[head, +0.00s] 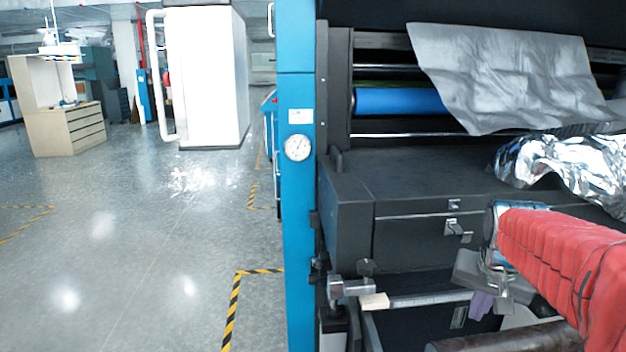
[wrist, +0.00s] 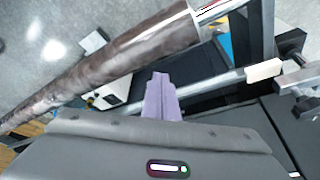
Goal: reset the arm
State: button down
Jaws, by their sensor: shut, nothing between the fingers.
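My arm in its red sleeve (head: 560,255) reaches in from the right in the head view, in front of the dark laminating machine (head: 420,190). My gripper (head: 481,305) points downward at the arm's end, with purple fingers beside the metal bar (head: 430,299). In the wrist view my gripper (wrist: 160,78) shows its purple fingers together, with nothing held. The fingertips appear close to the brown roll (wrist: 110,62) and the bar (wrist: 215,82) in that picture; I cannot tell whether they touch either.
A blue post with a gauge (head: 298,148) stands left of the machine. A grey sheet (head: 510,80) and crumpled silver foil (head: 570,165) hang above my arm. The bar's cream end piece (head: 375,302) sticks out at left. Open floor (head: 130,240) lies further left.

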jog(key=s+a+f+n+t+y, duration=0.1)
jog(key=s+a+n, duration=0.5)
jog(key=s+a, duration=1)
jog(key=s+f, duration=0.1)
jog(key=s, duration=0.1)
jog(key=shift+s+a+t+y, duration=0.3)
jog(key=shift+a+y, duration=0.1)
dwell(0.5)
